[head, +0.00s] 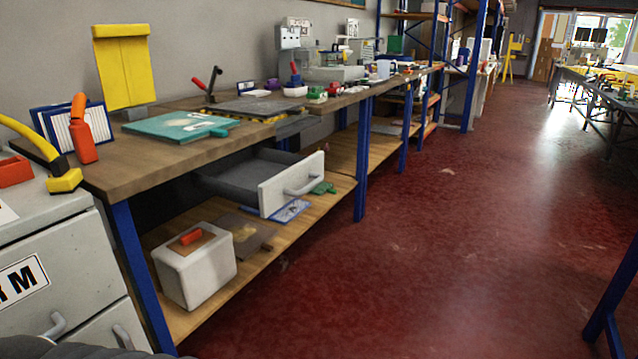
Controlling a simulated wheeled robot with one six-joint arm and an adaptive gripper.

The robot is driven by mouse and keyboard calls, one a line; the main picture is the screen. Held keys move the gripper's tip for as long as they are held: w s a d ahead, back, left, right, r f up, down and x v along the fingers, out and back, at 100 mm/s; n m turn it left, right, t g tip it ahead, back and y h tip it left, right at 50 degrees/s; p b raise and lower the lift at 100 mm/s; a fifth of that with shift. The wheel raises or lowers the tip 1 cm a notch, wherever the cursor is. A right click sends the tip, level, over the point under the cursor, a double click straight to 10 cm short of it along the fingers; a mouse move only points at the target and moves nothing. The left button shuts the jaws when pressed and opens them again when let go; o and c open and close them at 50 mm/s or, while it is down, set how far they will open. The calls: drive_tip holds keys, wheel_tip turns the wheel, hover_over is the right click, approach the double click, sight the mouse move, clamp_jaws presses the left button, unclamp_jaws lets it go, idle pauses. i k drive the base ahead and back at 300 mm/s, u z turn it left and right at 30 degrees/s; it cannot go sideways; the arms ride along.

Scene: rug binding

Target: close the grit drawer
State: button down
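A drawer with a white front (291,185) and a pale handle (303,182) is pulled out below the wooden workbench top, above the lower shelf. Its dark grey inside (247,174) shows and looks empty. No label that names it as the grit drawer can be read. My gripper is not in view; a dark rounded part at the bottom left edge may be mine, and I see no fingers.
The workbench (150,165) has blue legs and carries a teal board (180,126) and tools. On the lower shelf stands a white box (193,270). A grey cabinet (60,270) stands at the near left. The red floor (420,270) right of the bench is clear.

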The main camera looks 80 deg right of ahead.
sight(265, 173)
drive_tip(key=z, duration=2)
